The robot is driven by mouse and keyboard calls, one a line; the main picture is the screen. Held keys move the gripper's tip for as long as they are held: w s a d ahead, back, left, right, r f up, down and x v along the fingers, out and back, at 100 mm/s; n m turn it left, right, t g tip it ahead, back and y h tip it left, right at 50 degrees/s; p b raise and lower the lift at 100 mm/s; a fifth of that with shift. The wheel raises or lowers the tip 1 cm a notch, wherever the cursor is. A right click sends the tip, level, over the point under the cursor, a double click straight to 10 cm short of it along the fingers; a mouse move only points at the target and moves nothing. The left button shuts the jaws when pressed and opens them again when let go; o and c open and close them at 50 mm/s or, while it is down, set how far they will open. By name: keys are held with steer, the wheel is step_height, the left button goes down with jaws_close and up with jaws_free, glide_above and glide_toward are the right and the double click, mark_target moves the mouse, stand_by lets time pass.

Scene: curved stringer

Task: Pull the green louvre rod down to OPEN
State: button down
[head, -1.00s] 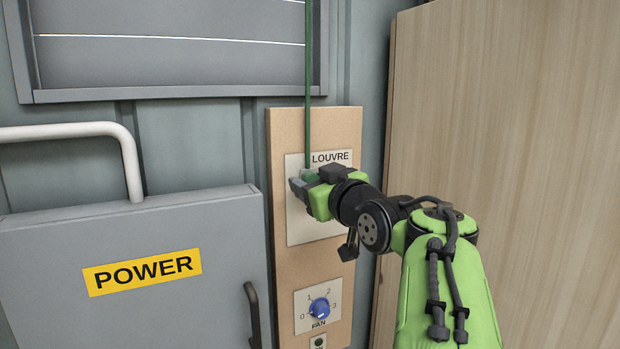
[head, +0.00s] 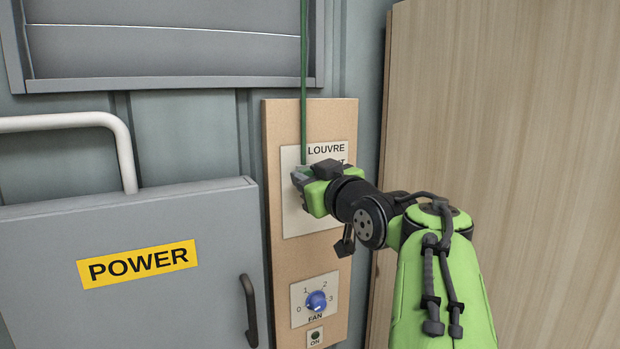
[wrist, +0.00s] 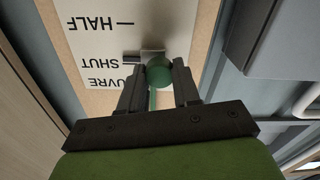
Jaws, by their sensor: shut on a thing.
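The green louvre rod (head: 304,85) hangs straight down from the top of the head view, in front of the LOUVRE plate (head: 292,220). Its lower end has a round green knob (wrist: 160,72). My gripper (wrist: 159,75) is shut on this knob, one dark finger on each side; it also shows in the head view (head: 303,178), over the upper plate. In the wrist view the plate is upside down, with SHUT and HALF readable. The knob is beside the SHUT mark (wrist: 132,59). The gripper hides most of the markings in the head view, and OPEN is not visible.
A grey POWER box (head: 100,225) with a pale rail (head: 70,122) stands left. The blue FAN knob (head: 316,301) and ON button (head: 315,336) are below the plate. A wooden panel (head: 500,100) rises right. The louvre (head: 170,55) is above.

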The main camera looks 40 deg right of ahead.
step_height(320, 180, down, 10)
steer(key=b, duration=0.9)
steer(key=shift+w, duration=0.1)
steer(key=c, duration=0.8)
jaws_free()
steer(key=shift+r, duration=0.1)
steer(key=v, duration=1.6)
steer(key=shift+r+b, duration=0.1)
steer(key=shift+b, duration=0.3)
steer(key=shift+w, duration=0.1)
